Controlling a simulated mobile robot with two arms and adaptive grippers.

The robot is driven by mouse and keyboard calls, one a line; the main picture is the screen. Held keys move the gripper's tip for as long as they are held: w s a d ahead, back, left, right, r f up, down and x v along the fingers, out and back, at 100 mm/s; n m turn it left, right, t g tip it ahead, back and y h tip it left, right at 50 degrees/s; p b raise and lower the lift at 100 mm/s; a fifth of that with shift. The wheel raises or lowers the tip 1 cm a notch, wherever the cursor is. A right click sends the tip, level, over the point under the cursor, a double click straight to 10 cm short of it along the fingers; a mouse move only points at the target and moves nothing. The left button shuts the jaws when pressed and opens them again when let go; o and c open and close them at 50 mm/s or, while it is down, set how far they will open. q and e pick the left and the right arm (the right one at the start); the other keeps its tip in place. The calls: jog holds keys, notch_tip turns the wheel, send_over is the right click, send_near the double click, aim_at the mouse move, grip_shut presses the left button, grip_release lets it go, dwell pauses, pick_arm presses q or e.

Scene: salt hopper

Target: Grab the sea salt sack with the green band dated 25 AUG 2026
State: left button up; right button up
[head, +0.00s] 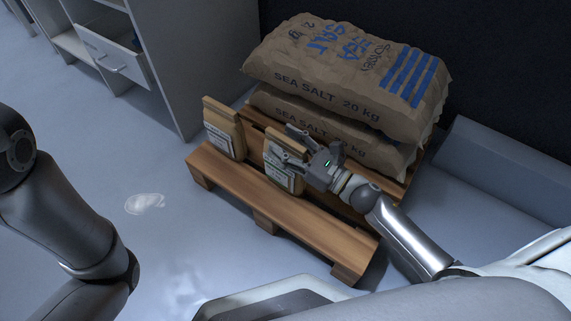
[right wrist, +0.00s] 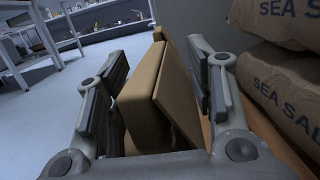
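Two small brown paper sacks with white labels stand upright on the wooden pallet (head: 300,228). The left sack (head: 223,130) is clear of my grippers. The right sack (head: 280,174) shows some green on its label; the date is too small to read. My right gripper (head: 293,144) is at the upper part of the right sack. In the right wrist view my right gripper (right wrist: 160,68) has its fingers wide apart, with brown sack (right wrist: 148,105) between them; I cannot tell whether they touch it. My left gripper is out of view.
Large SEA SALT 20 kg sacks (head: 330,75) are stacked on the back of the pallet, close to my right gripper. A cabinet with an open drawer (head: 115,55) stands at upper left. The floor left of the pallet is mostly clear, with a pale patch (head: 145,204).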

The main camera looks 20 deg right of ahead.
grip_shut()
jog(key=shift+r, duration=0.15)
jog(key=shift+r, duration=0.1)
